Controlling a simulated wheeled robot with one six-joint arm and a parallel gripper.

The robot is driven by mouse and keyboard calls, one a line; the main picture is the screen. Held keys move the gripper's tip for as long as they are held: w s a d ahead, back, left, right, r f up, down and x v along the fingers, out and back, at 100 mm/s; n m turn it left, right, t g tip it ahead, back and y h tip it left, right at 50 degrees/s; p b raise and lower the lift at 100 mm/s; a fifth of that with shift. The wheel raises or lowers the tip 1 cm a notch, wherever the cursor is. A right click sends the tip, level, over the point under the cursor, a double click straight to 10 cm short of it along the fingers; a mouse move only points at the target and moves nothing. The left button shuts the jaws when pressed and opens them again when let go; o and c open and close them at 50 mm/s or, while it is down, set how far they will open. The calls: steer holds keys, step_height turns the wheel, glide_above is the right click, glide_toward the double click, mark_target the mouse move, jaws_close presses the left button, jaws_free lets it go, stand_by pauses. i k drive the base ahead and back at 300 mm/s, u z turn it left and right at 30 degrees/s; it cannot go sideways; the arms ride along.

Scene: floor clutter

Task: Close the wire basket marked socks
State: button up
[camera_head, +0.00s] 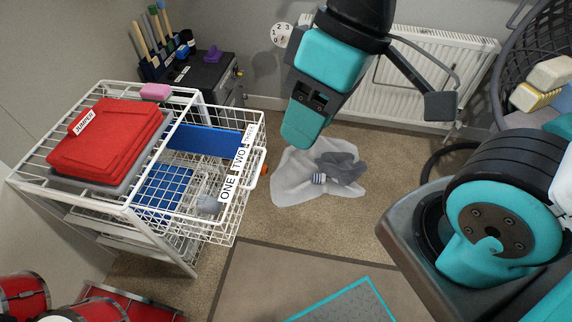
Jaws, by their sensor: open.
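A white wire basket (246,203) stands pulled out to the right from a white wire drawer frame (120,207). Its front edge carries white labels reading ONE, TWO and a third too small to read surely; I see no readable "socks" label. Blue pieces (205,141) and a small greyish item (209,205) show within or through the mesh. My gripper (299,127) hangs to the right of the basket front, apart from it, pointing down. It is open with nothing seen in it; its fingers are largely edge-on.
A pale cloth heap (305,180) lies on the carpet. A radiator (430,65) and dark cabinet (205,78) stand behind; red drums (22,297) are front left.

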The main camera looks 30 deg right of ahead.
mark_target(230, 187)
steer(key=z, duration=0.45)
steer(key=i, duration=0.35)
steer(key=z, duration=0.6)
steer(key=k, duration=0.55)
steer(key=u, duration=1.1)
steer(key=i, duration=0.5)
steer(key=z, duration=0.1)
